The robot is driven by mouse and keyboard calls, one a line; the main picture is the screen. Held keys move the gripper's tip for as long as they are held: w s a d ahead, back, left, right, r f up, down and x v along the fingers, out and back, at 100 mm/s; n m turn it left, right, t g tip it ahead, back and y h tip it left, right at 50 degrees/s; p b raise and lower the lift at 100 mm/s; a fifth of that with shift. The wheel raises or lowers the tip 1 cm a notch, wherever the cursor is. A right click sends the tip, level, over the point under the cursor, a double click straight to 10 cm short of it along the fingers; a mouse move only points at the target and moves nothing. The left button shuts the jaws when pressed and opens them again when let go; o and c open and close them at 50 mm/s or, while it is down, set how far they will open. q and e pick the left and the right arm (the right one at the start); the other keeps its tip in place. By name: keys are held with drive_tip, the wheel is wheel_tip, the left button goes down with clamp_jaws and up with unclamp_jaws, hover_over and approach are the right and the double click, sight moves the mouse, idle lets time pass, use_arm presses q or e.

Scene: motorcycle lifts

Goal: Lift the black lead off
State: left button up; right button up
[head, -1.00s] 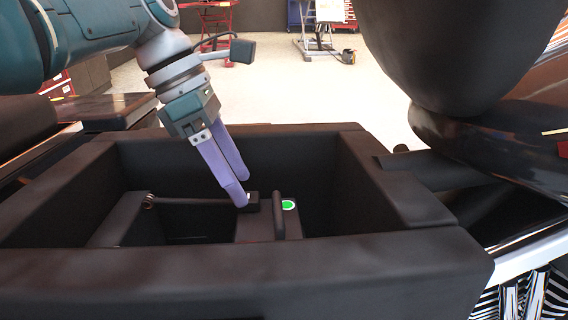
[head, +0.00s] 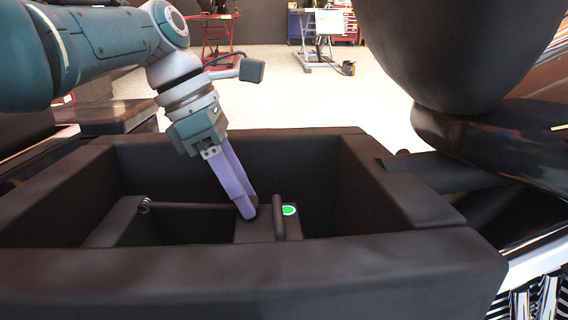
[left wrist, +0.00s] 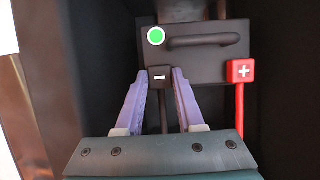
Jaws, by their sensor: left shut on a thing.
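The black lead's end block (left wrist: 160,75), marked with a minus sign, sits at the near edge of the dark battery (left wrist: 205,62) in the left wrist view. The black lead (left wrist: 163,115) runs back from it between my fingers; in the head view the black lead (head: 185,205) crosses the open box from the left. My left gripper (head: 248,208) reaches down into the box, its purple fingers shut on the end block, which they hide in the head view. The battery has a green dot (head: 289,210) and a black handle (head: 279,215). My right gripper is not in view.
A red end block (left wrist: 242,70) with a plus sign and red lead stands right of the fingers in the left wrist view. The dark box walls (head: 250,265) surround the battery closely. A large dark rounded part (head: 450,50) overhangs on the right.

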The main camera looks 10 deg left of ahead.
use_arm(q)
clamp_jaws()
idle(0.8)
drive_tip(key=shift+a+r+h+p, duration=0.1)
drive_tip(key=shift+r+h+p, duration=0.2)
drive_tip(key=shift+r+p, duration=0.35)
drive_tip(key=r+h+p, duration=0.1)
drive_tip(key=r+p, duration=0.1)
drive_tip(key=p, duration=0.1)
drive_tip(key=shift+a+t+h, duration=0.3)
drive_tip(key=shift+h, duration=0.1)
drive_tip(key=shift+s+a+r+t+h, duration=0.1)
drive_tip(key=shift+a+r+t+h, duration=0.15)
drive_tip(key=shift+a+r+h, duration=0.35)
drive_tip(key=shift+w+a+r+t+h, duration=0.1)
drive_tip(key=shift+a+r+t+h, duration=0.25)
drive_tip(key=shift+r+h, duration=0.5)
drive_tip(key=shift+s+a+r+t+h, duration=0.1)
drive_tip(key=shift+a+r+t+h, duration=0.1)
drive_tip(key=shift+a+r+h, duration=0.4)
drive_tip(key=shift+d+r, duration=0.1)
drive_tip(key=shift+d, duration=0.05)
